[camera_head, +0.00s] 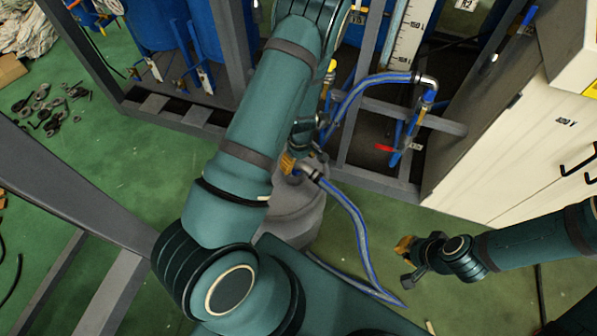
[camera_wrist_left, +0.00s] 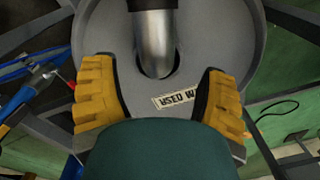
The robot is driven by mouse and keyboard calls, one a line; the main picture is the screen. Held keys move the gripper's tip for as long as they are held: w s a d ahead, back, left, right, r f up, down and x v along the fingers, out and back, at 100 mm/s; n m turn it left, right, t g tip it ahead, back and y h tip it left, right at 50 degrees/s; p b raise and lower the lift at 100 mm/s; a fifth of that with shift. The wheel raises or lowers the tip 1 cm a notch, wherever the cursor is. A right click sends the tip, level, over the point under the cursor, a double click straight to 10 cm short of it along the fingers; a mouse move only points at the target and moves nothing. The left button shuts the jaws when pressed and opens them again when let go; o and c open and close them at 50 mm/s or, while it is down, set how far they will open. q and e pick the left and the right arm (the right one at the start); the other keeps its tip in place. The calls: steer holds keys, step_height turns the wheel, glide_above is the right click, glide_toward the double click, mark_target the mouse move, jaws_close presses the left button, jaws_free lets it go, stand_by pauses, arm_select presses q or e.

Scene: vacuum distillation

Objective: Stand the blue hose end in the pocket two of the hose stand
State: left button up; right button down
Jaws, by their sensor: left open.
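A blue hose (camera_head: 357,225) runs from a metal elbow end (camera_head: 309,171) down to the floor. The elbow end is at a grey rounded vessel (camera_head: 296,215). My left gripper (camera_head: 287,163) is close beside that end, with its orange fingers partly hidden by the arm. In the left wrist view the fingers (camera_wrist_left: 160,98) are open, apart from a metal tube (camera_wrist_left: 156,45) that goes down into an opening of the grey vessel (camera_wrist_left: 240,50), labelled "USED W...". My right gripper (camera_head: 405,258) is off to the right above the floor. I cannot clearly make out the hose stand or its pockets.
Another blue hose (camera_head: 370,85) leads to a metal elbow and a valve with a red handle (camera_head: 385,148) on the grey frame (camera_head: 385,181). A white cabinet (camera_head: 525,140) stands at the right. Small dark parts (camera_head: 45,108) lie on the green floor at the left.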

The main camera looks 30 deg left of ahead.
arm_select(q)
step_height(320, 180, down, 4)
steer(key=shift+w+a+b, duration=0.1)
steer(key=shift+a+b, duration=0.05)
steer(key=shift+b, duration=0.3)
steer(key=shift+r, duration=0.1)
steer(key=shift+c, duration=0.2)
jaws_close()
